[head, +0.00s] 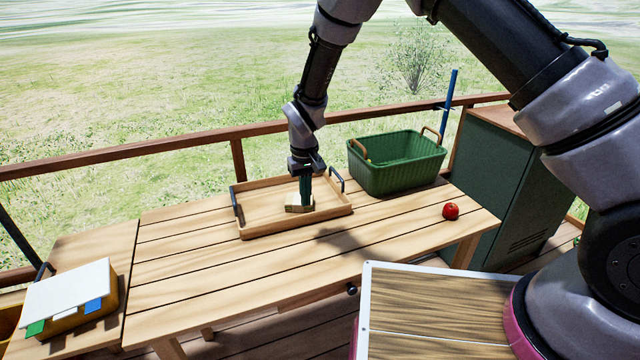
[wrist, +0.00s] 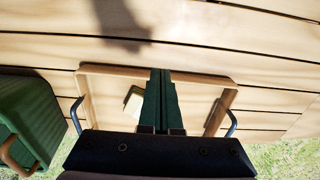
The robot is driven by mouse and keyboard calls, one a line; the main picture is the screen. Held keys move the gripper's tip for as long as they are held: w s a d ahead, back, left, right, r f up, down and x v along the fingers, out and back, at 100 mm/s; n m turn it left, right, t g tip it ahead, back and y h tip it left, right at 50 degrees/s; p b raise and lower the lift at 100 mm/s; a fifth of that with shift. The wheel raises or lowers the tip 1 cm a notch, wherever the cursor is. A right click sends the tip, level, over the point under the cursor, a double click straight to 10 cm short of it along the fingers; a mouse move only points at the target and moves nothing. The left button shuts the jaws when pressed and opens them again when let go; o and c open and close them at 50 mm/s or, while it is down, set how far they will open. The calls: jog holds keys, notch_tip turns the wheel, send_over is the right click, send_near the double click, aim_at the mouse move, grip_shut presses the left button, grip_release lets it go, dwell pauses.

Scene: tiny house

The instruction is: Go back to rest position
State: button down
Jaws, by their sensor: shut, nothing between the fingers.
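My gripper (head: 305,203) points down over the wooden tray (head: 262,233) on the slatted table. Its fingers are together with nothing between them. In the wrist view the shut fingers (wrist: 161,74) reach over the tray (wrist: 105,70). A small pale block (head: 293,207) lies in the tray beside the fingertips. It also shows left of the fingers in the wrist view (wrist: 134,101). I cannot tell whether the fingers touch the block.
A green basket (head: 395,172) stands behind the tray to the right, and a red apple (head: 450,211) lies near the table's right end. A dark green cabinet (head: 500,170) is at the right. A white board (head: 68,288) with coloured tabs sits at the left. The front of the table is clear.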

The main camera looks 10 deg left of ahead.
jog(key=w+d+r+m+t+y, duration=0.1)
jog(key=w+d+r+m, duration=0.1)
jog(key=d+r, duration=0.55)
jog(key=w+d+r+m+y, duration=0.1)
jog(key=d+r, duration=0.4)
jog(key=r, duration=0.6)
jog(key=w+d+r+m+t+y, duration=0.1)
jog(key=w+d+r+m, duration=0.1)
jog(key=d+r, duration=0.65)
jog(key=s+d+r+m+t, duration=0.2)
jog(key=s+d+r, duration=0.5)
jog(key=s+d, duration=0.2)
jog(key=s+d+r+m+t+h, duration=0.1)
jog(key=s+d+r+m+t, duration=0.2)
jog(key=s+d+r, duration=0.4)
jog(key=s+d, duration=0.3)
jog(key=shift+d+r+m, duration=0.3)
jog(key=shift+r, duration=0.1)
